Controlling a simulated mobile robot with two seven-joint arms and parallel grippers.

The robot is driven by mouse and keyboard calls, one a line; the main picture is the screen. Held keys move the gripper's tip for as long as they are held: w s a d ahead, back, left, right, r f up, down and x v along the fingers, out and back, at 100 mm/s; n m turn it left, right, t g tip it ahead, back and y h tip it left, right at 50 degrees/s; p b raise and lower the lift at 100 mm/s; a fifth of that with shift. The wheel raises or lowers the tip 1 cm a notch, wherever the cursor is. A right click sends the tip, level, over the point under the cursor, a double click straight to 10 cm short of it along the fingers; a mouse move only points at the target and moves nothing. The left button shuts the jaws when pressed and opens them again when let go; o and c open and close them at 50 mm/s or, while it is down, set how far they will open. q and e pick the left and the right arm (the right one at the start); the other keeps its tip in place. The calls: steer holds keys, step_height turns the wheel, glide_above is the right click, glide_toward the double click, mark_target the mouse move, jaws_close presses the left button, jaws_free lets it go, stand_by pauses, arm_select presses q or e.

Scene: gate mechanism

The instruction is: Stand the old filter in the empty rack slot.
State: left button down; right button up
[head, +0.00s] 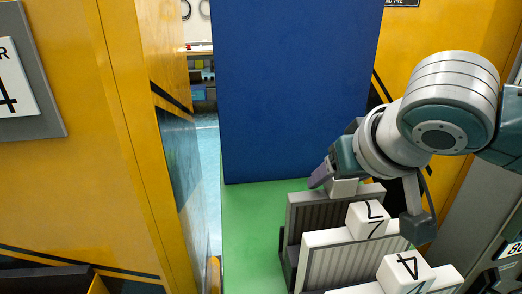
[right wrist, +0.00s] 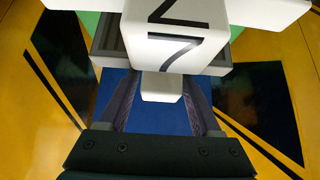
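The old filter (head: 334,214), grey with dark pleats, stands upright at the back of the dark rack (head: 282,262), behind two white filters. I cannot tell whether it rests fully in the slot. My right gripper (head: 334,180) is at its top, with the fingers on both sides of its pale handle block (right wrist: 161,88); they look shut on it. In the right wrist view, the old filter's grey top edge (right wrist: 216,69) is partly hidden by a white cube. My left gripper is not in view.
A white filter (head: 325,262) with a cube marked 7 (head: 369,220) stands just in front. Another, with a cube marked 4 (head: 405,274), is nearer. A blue panel (head: 295,90) rises behind the green surface (head: 245,225). Yellow walls (head: 70,190) flank it.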

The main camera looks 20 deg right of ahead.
steer(key=shift+o, duration=1.2)
steer(key=shift+r, duration=0.1)
steer(key=p+v, duration=0.2)
steer(key=v, duration=0.8)
